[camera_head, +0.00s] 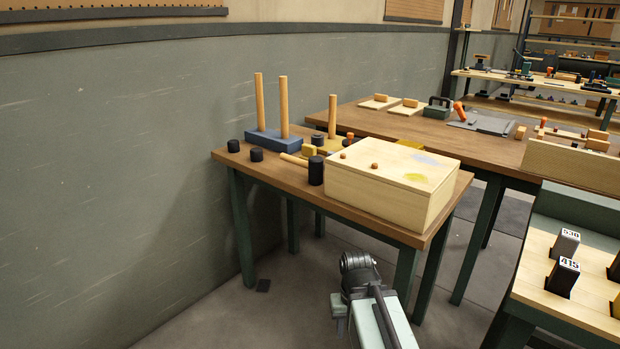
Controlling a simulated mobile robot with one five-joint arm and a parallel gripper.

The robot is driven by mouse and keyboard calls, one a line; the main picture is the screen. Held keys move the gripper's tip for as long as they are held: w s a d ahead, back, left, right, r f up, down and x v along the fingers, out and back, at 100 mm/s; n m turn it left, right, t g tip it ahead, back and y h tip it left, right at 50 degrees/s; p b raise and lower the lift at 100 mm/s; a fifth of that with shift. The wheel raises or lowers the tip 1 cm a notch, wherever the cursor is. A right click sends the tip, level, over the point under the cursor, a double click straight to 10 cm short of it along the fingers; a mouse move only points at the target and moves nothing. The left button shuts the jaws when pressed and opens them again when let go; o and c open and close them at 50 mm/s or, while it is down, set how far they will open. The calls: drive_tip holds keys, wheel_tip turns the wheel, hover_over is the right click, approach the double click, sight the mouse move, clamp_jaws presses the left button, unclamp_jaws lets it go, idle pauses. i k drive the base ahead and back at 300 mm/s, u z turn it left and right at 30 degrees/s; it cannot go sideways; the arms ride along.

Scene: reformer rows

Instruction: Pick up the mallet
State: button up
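What looks like the mallet lies on the small wooden table, left of the pale wooden box. Its black cylindrical head (316,170) stands close to the box's left side, and a light wooden handle (293,159) points left from it. Other parts nearby partly crowd it, so I cannot tell whether the head and handle are joined. My arm shows at the bottom centre, in front of the table and well short of the mallet. I cannot make out my gripper's fingers in this view.
The pale box (385,190) fills the table's right half. A blue block (272,140) with two upright pegs stands behind, with small black cylinders (256,154) at left. A green wall (120,170) runs along the left. A bench with numbered blocks (562,277) stands at right. Floor shows between.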

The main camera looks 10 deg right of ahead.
sight(315, 164)
drive_tip(key=z, duration=0.35)
drive_tip(key=k, duration=0.15)
drive_tip(key=u, duration=1.25)
drive_tip(key=i, duration=1.15)
drive_tip(key=u, duration=0.55)
drive_tip(key=k, duration=0.8)
drive_tip(key=u, duration=0.15)
drive_tip(key=i, duration=0.95)
drive_tip(key=z, duration=0.1)
